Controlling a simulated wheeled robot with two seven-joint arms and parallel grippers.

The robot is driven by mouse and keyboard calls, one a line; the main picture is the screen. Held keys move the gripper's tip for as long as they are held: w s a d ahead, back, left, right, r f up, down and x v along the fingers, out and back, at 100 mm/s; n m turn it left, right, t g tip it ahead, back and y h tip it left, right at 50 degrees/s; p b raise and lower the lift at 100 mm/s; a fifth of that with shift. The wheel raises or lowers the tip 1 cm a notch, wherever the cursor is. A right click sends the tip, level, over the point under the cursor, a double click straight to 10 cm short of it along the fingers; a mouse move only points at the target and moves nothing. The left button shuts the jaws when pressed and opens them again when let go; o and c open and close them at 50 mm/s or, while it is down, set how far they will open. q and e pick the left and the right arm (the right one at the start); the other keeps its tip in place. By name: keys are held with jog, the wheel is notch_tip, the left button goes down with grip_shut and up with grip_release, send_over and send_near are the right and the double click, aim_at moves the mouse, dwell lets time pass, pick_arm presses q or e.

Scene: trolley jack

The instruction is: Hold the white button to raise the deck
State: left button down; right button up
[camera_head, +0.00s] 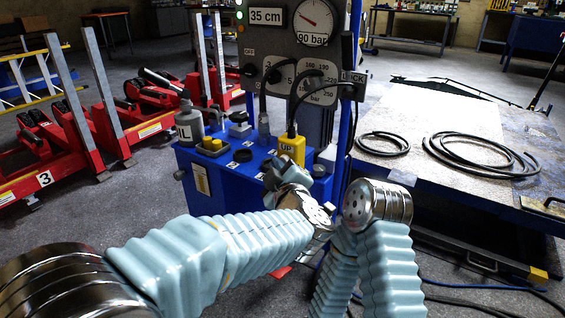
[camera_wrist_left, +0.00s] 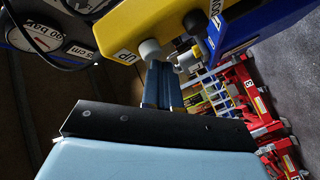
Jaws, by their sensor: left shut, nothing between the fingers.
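The yellow control box marked UP (camera_head: 291,149) stands on the blue cabinet; it also shows in the left wrist view (camera_wrist_left: 160,18). Its pale white button (camera_wrist_left: 151,50) sticks out beside the UP label in the wrist view. My left gripper (camera_wrist_left: 164,68) is shut and empty, with its fingertips right at the white button; I cannot tell whether they press it. In the head view my left gripper (camera_head: 285,172) is just in front of the yellow box, and the button is hidden. The deck (camera_head: 455,110) lies low at the right. My right arm shows, but its gripper is hidden.
The blue cabinet (camera_head: 215,190) carries a grey bottle (camera_head: 188,125). A display (camera_head: 266,16) reads 35 cm and a gauge (camera_head: 315,22) is labelled 90 bar. A DOWN label (camera_wrist_left: 215,22) shows near the blue part. Black hoses (camera_head: 480,153) lie on the deck. Red jacks (camera_head: 60,140) stand left.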

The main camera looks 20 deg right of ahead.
pick_arm(q)
jog(key=shift+s+a, duration=0.35)
jog(key=shift+a, duration=0.1)
jog(key=shift+s+a+b, duration=0.45)
jog(key=shift+s+a, duration=0.35)
jog(key=shift+a, duration=0.2)
jog(key=shift+s+a+b, duration=0.45)
jog(key=shift+s+a, duration=0.3)
jog(key=shift+a, duration=0.25)
dwell(0.4)
